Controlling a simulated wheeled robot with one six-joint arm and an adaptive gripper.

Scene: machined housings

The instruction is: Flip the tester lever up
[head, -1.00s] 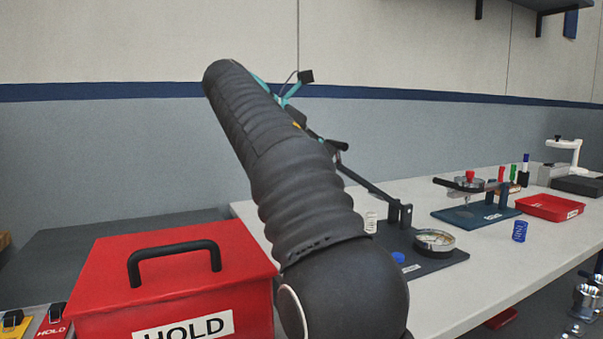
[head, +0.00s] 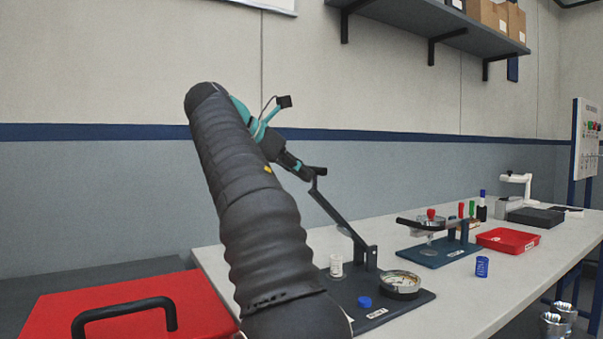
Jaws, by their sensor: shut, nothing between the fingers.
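The tester lever (head: 337,215) is a dark bar on a post at the back of a dark base plate (head: 408,308). It slopes up and left from its pivot to a black cross handle (head: 318,171), well above the plate. My gripper (head: 306,174) is shut with nothing in it, at the left side of the handle. Whether it touches the handle is too small to tell. My arm hides the left part of the tester. A round dial gauge (head: 400,283), a blue cap (head: 364,302) and a pale spring (head: 336,266) are on the plate.
A red box (head: 190,300) with a black handle stands at lower left. Right of the tester are a blue spring (head: 482,267), another lever fixture (head: 432,250) and a red tray (head: 508,240). A shelf (head: 425,30) hangs above on the wall.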

